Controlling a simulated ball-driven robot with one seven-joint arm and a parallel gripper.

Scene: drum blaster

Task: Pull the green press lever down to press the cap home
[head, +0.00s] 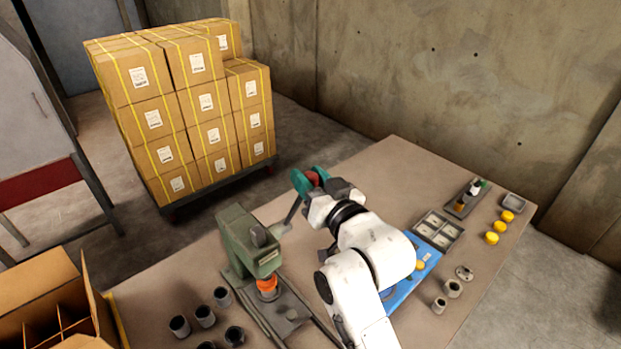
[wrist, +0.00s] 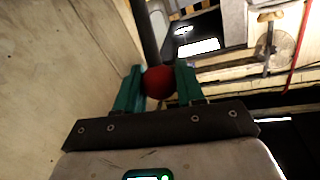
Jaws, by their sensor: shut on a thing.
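The green press (head: 244,238) stands on the table with its lever (head: 292,212) slanting up to the right. A red ball knob (head: 312,178) tops the lever; it also shows in the wrist view (wrist: 159,83). My gripper (wrist: 158,80) is shut on the knob, one teal finger on each side, and the dark lever rod runs away beyond it. In the head view my gripper (head: 309,180) is raised above the table, right of the press. An orange part (head: 267,284) sits under the press head; I cannot tell how a cap sits there.
Several grey cups (head: 204,315) stand left of the press. A blue mat (head: 398,292), a compartment tray (head: 455,233) and yellow caps (head: 508,216) lie to the right. An open carton (head: 35,290) is at the left, stacked boxes (head: 190,100) behind.

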